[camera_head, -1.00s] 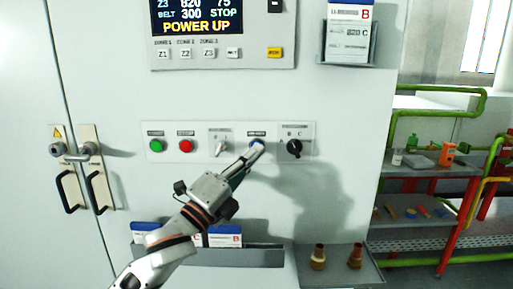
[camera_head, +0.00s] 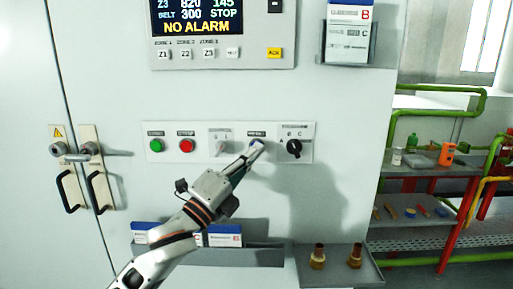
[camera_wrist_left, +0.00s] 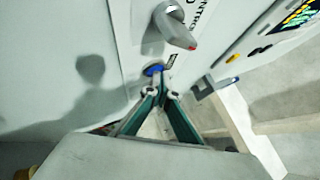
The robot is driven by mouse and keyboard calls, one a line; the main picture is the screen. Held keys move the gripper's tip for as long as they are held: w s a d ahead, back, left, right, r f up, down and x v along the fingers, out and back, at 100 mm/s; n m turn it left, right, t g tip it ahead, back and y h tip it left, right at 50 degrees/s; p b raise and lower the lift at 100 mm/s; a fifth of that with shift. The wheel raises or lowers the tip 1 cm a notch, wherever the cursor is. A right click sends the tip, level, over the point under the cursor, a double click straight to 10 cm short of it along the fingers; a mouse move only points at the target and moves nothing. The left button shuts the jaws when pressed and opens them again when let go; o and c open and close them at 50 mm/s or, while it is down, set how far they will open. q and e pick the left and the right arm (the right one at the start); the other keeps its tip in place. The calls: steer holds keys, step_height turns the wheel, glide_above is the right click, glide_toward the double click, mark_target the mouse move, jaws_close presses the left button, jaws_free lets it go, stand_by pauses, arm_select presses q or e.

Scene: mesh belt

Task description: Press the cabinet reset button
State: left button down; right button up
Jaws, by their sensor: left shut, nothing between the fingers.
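The cabinet's control strip (camera_head: 203,153) carries a green button (camera_head: 156,145), a red button (camera_head: 186,146), a grey selector switch (camera_head: 220,149), a blue button (camera_head: 257,142) and a black rotary knob (camera_head: 294,148). My left gripper (camera_head: 255,150) is shut and empty, with its tips at the blue button and partly covering it. In the left wrist view the blue button (camera_wrist_left: 153,70) shows just beyond my fingertips (camera_wrist_left: 161,93), beside the grey selector (camera_wrist_left: 176,28). I cannot tell whether the tips touch it. My right gripper is out of view.
The display (camera_head: 197,17) above reads NO ALARM and STOP. A yellow button (camera_head: 274,52) sits below its right side. A document holder (camera_head: 347,45), a lower tray (camera_head: 340,277) with two brass fittings, and door handles (camera_head: 71,192) stick out from the cabinet. Shelves (camera_head: 425,171) stand at right.

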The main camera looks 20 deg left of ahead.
arm_select(q)
steer(key=shift+s+d+p, duration=0.25)
steer(key=shift+s+p, duration=0.05)
steer(key=shift+s, duration=0.55)
steer(key=shift+s+d+p, duration=0.2)
steer(key=shift+s+d, duration=0.05)
steer(key=shift+s, duration=0.55)
steer(key=shift+s+d+p, duration=0.2)
steer(key=shift+s, duration=0.6)
steer(key=shift+s+d+p, duration=0.2)
steer(key=shift+s+d, duration=0.05)
steer(key=shift+s, duration=0.55)
